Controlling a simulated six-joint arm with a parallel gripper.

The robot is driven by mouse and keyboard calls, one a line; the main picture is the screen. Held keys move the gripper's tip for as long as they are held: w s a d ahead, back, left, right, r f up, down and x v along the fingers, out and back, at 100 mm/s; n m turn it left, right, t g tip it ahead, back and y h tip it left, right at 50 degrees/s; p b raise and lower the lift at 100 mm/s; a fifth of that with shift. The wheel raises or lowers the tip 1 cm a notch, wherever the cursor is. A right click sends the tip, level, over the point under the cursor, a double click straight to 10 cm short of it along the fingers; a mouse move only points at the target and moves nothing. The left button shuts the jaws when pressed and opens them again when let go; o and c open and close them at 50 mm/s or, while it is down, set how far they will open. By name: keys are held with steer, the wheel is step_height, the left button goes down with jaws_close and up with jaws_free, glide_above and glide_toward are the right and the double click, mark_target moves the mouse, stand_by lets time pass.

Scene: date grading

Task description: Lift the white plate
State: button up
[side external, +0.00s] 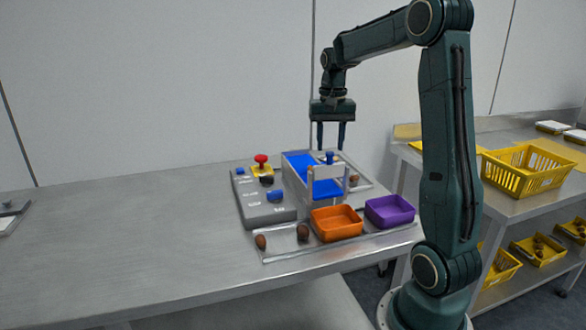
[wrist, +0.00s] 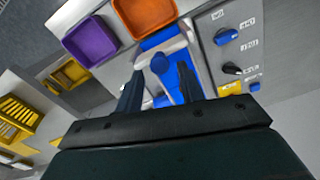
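The white plate (side external: 327,176) stands upright across the blue channel (side external: 298,165) of the small machine in the side external view. A blue knob (side external: 329,156) shows just above the plate; it also shows in the wrist view (wrist: 158,63). My gripper (side external: 330,143) points down above the knob, with its two fingers apart and nothing seen between them there. In the wrist view my gripper (wrist: 159,74) has a finger on either side of the knob in the picture. Contact cannot be told. My gripper hides much of the machine in the wrist view.
A grey control box (side external: 265,208) with a red button (side external: 261,159) stands left of the machine. An orange bin (side external: 337,222) and a purple bin (side external: 389,211) stand in front. Brown dates (side external: 303,232) lie beside the orange bin.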

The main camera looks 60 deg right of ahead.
mark_target(328, 154)
step_height(328, 154, up, 12)
stand_by(0.6)
steer(key=shift+f, duration=0.1)
steer(key=s+a+f+n+t+h, duration=0.1)
steer(key=s+a+n, duration=0.15)
steer(key=a, duration=0.55)
steer(key=s+a+n+t, duration=0.1)
steer(key=a+n+t, duration=0.15)
steer(key=a, duration=0.65)
steer(key=s+a+f+n+t+y, duration=0.1)
steer(key=s+a+f+n+t, duration=0.1)
steer(key=s+a+f+n, duration=0.5)
steer(key=s+a+f, duration=0.1)
steer(key=s+a, duration=0.1)
steer(key=a, duration=0.1)
steer(key=shift+a+f, duration=0.25)
steer(key=shift+f, duration=0.1)
steer(key=shift+o, duration=0.2)
